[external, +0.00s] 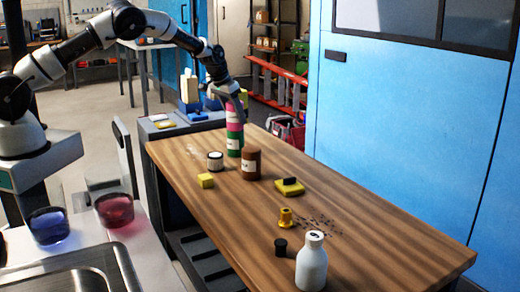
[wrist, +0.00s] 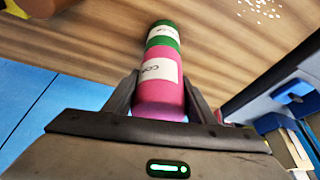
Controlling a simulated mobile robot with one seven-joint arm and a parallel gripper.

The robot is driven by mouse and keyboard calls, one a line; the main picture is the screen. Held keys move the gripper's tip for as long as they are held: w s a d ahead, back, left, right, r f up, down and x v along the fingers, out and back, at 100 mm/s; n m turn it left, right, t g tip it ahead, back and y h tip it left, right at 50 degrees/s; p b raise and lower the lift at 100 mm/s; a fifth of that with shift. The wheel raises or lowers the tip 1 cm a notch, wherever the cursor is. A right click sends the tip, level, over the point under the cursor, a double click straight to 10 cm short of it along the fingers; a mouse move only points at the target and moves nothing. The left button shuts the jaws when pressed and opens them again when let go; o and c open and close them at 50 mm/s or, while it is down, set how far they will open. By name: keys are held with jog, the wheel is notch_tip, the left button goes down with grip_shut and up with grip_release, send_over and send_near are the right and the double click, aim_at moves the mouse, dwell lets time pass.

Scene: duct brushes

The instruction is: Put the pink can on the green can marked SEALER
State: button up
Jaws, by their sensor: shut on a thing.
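The pink can (external: 235,127) is upright directly above the green can (external: 236,153), in line with it, at the far left part of the wooden table. I cannot tell whether they touch or a thin gap remains. My gripper (external: 238,106) reaches down from above and is shut on the pink can. In the wrist view the pink can (wrist: 160,98) is between my two fingers (wrist: 160,90), its white label partly readable as "CO". The green can (wrist: 163,30) shows just beyond it, with a white label too small to read.
A brown can (external: 251,165) stands close to the green can. A black-and-white jar (external: 215,161), yellow block (external: 206,181), yellow-and-black brush (external: 289,187), yellow fitting (external: 286,218), black cap (external: 280,248) and white bottle (external: 312,266) are spread across the table (external: 390,245). The table's right side is clear.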

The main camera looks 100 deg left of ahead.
jog(key=o, duration=1.3)
jog(key=shift+f, duration=0.15)
